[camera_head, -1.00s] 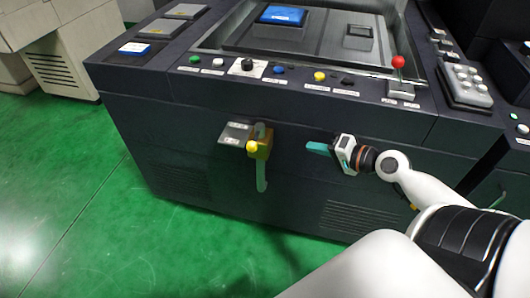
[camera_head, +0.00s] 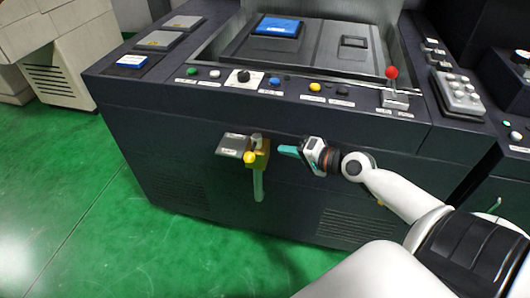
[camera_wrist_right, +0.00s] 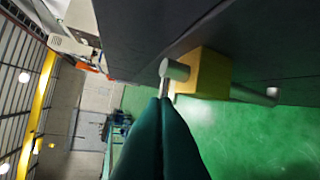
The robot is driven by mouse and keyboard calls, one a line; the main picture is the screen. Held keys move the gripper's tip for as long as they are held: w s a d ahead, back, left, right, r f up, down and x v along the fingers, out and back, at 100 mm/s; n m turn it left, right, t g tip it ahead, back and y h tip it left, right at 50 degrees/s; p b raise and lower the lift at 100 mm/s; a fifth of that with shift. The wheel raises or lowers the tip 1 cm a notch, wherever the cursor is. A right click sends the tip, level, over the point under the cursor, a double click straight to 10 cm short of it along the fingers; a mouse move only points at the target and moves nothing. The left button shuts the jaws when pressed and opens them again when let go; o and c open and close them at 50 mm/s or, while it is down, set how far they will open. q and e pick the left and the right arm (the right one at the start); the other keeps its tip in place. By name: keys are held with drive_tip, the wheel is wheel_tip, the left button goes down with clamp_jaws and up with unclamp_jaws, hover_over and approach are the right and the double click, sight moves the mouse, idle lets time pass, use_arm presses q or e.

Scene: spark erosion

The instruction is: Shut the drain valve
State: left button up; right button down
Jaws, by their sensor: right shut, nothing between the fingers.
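The drain valve (camera_head: 260,158) is a brass-yellow block on the front of the dark machine, with a round yellow end facing out and a pale pipe (camera_head: 258,186) hanging below it. My right gripper (camera_head: 280,149) is shut and empty, its teal fingertips just right of the valve, with a small gap in the head view. In the right wrist view the valve block (camera_wrist_right: 212,73) is just beyond the shut fingers (camera_wrist_right: 160,103). A grey cylindrical stub (camera_wrist_right: 177,69) sticks out of it, with a thin grey piece near the fingertips. Whether they touch is unclear. My left gripper is out of view.
A grey label plate (camera_head: 233,145) is beside the valve on the left. The machine's front panel (camera_head: 170,140) stands close behind the gripper. Buttons and a red-knobbed lever (camera_head: 392,75) line the top edge. The green floor (camera_head: 90,220) at front left is clear.

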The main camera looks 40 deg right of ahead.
sight(252, 152)
drive_tip(key=shift+w+a+f+p, duration=0.25)
drive_tip(key=shift+w+a+f, duration=0.2)
drive_tip(key=shift+w+a, duration=0.3)
drive_tip(key=shift+w+a+f+p, duration=0.2)
drive_tip(key=shift+w+a+f, duration=0.25)
drive_tip(key=shift+w+a, duration=0.3)
drive_tip(key=shift+w+a+f+p, duration=0.25)
drive_tip(key=shift+w+a+f, duration=0.2)
drive_tip(key=shift+w+a, duration=0.3)
